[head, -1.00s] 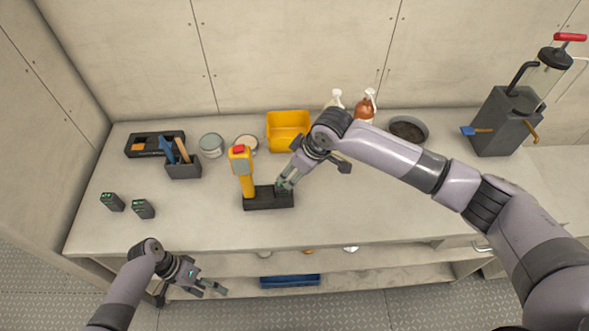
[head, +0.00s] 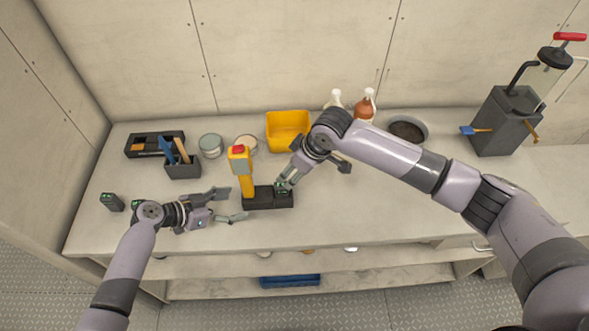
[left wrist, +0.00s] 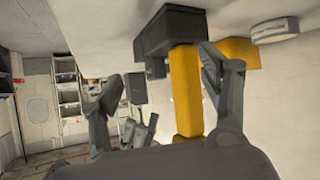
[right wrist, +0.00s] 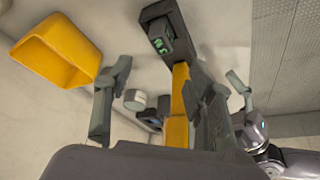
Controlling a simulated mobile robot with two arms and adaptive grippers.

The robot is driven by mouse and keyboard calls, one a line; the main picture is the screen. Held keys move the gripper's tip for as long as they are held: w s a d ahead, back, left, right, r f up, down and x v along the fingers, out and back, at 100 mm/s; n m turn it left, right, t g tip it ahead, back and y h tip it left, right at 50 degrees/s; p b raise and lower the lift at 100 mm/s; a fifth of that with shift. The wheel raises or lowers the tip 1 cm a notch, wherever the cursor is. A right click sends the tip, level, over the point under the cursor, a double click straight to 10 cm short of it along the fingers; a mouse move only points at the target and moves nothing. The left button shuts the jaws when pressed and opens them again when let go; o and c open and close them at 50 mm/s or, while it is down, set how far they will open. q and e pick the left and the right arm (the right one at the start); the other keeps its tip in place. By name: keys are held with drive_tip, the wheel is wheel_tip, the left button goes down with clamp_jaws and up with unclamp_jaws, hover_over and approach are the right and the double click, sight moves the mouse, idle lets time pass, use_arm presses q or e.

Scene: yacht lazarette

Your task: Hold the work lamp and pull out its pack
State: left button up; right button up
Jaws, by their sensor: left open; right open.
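The work lamp (head: 246,182) is a yellow upright body with a red top, standing at the left end of a black base (head: 257,203). A dark pack with a green display (head: 282,190) sits on the base's right end; it also shows in the right wrist view (right wrist: 161,37). My left gripper (head: 234,205) is open just left of the lamp. Its fingers frame the yellow body (left wrist: 185,95) in the left wrist view; contact cannot be told. My right gripper (head: 285,182) is open at the pack, partly covering it in the head view.
A loose pack (head: 112,202) lies at left; another (head: 137,204) is mostly hidden by my left arm. A tool caddy (head: 182,171), tins (head: 211,146), a yellow bin (head: 287,131) and bottles (head: 364,106) stand behind. Bare counter lies at front right.

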sight(262, 197)
use_arm(q)
drive_tip(key=shift+w+d+f+t, duration=0.15)
drive_tip(key=shift+w+d+t, duration=0.1)
drive_tip(key=shift+d+t, duration=0.15)
drive_tip(key=shift+w+d+f+t, duration=0.2)
drive_tip(key=shift+d+t, duration=0.1)
drive_tip(key=shift+d, duration=0.15)
drive_tip(key=shift+x, duration=4.75)
drive_tip(key=shift+s+d, duration=0.1)
drive_tip(key=shift+s, duration=0.05)
drive_tip(key=shift+c, duration=0.5)
clamp_jaws()
drive_tip(key=c, duration=1.5)
unclamp_jaws()
drive_tip(key=shift+c, duration=0.2)
drive_tip(key=o, duration=1.6)
drive_tip(key=shift+c, duration=0.2)
